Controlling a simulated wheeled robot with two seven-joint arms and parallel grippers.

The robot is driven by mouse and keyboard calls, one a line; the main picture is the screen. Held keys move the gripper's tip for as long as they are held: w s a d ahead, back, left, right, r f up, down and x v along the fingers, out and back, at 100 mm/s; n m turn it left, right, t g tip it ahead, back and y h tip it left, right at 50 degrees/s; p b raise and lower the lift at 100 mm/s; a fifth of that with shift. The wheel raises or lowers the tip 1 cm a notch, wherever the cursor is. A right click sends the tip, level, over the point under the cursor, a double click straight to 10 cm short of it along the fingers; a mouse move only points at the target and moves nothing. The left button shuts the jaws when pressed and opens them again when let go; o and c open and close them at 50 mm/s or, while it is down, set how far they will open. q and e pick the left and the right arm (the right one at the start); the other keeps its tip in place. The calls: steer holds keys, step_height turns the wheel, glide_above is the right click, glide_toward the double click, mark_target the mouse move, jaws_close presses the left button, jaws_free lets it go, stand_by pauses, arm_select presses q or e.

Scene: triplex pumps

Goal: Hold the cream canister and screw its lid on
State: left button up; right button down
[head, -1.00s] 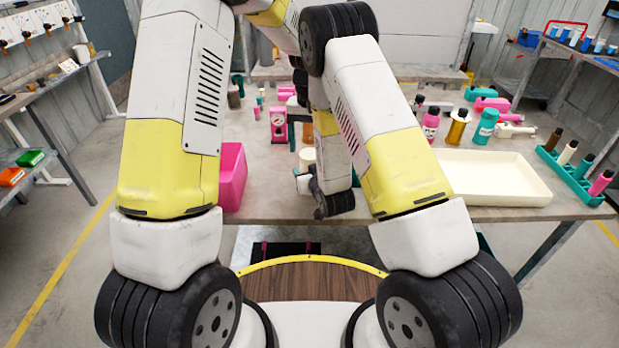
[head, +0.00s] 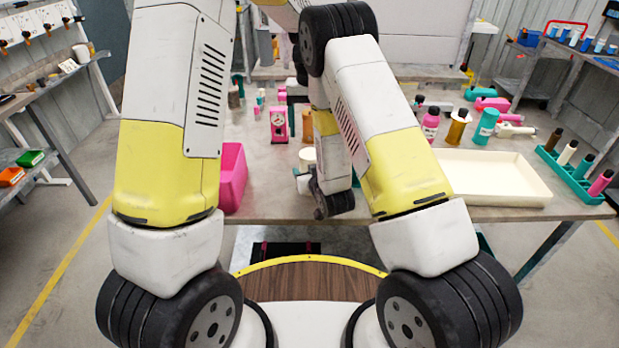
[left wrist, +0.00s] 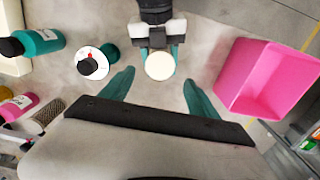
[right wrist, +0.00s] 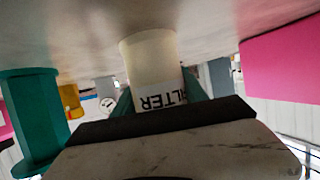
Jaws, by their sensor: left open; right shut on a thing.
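The cream canister (right wrist: 150,60) stands on the table in the right wrist view, its dark "FILTER" lettering upside down. My right gripper (right wrist: 157,88) is shut on it, with teal fingers on both sides. In the left wrist view, the canister's round cream top (left wrist: 160,65) faces the camera; I cannot tell whether this is a lid or the canister itself. My left gripper (left wrist: 158,85) is open and empty, its teal fingers spread to either side of that top. In the head view the canister (head: 307,156) is partly hidden by my arm. No separate lid can be made out.
A pink bin (head: 233,175) stands left of the canister. Bottles (head: 431,123), a cream tray (head: 490,180) and a teal rack of bottles (head: 572,178) are on the right.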

mark_target(310, 154)
arm_select(q)
steer(key=shift+f, duration=0.1)
steer(key=shift+f, duration=3.95)
steer(key=c, duration=1.5)
steer(key=o, duration=1.7)
steer(key=shift+r, duration=0.1)
step_height(310, 154, up, 12)
steer(key=shift+f, duration=0.1)
